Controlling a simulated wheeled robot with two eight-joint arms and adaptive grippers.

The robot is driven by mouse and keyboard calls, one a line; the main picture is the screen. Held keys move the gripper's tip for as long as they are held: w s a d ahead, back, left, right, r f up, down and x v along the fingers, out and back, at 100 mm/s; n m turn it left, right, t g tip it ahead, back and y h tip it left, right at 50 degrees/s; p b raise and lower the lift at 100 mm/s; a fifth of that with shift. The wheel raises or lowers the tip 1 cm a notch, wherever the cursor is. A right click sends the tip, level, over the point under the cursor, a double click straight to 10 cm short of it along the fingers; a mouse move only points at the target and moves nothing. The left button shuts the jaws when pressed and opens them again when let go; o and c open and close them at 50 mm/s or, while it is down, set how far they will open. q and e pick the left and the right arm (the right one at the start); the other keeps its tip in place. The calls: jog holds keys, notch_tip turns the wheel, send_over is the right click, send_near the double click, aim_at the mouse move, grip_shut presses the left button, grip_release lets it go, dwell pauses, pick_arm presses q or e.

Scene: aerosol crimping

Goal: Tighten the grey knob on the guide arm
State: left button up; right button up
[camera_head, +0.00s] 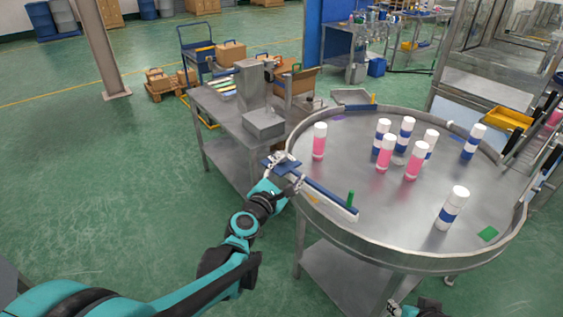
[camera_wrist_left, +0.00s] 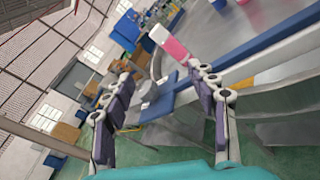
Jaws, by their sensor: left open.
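The guide arm (camera_head: 325,193), a blue and pale bar, lies across the left rim of the round steel table (camera_head: 375,215). In the left wrist view the guide arm (camera_wrist_left: 262,42) runs up to the right behind the fingers. My left gripper (camera_head: 284,174) is at the bar's outer, left end. In the left wrist view my left gripper (camera_wrist_left: 160,76) is open, its two fingers apart with nothing clearly held. A small grey piece (camera_wrist_left: 149,91) shows between the fingers; I cannot tell if it is the knob. Part of my right arm shows at the bottom edge of the head view.
White-capped cans with pink or blue bands, such as a pink one (camera_head: 319,142), stand on the round table. A green peg (camera_head: 350,199) is near the bar's inner end. A steel bench with a grey press (camera_head: 264,124) stands behind. The floor at left is clear.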

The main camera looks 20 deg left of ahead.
aim_at(282, 153)
pick_arm(q)
jog(key=w+a+f+n+y, duration=0.1)
jog(key=n, duration=0.2)
jog(key=w+a+f+n+y, duration=0.1)
jog(key=a+n, duration=0.1)
jog(key=n, duration=0.1)
jog(key=w+a+f+n+t+y+b, duration=0.1)
jog(key=w+a+n, duration=0.1)
jog(key=n, duration=0.1)
jog(key=shift+a+f, duration=0.1)
jog(key=shift+f, duration=0.3)
jog(key=w+b, duration=0.1)
jog(key=w, duration=0.5)
jog(key=shift+b, duration=0.4)
jog(key=shift+w, duration=0.7)
jog(key=shift+r, duration=0.1)
jog(key=c, duration=1.2)
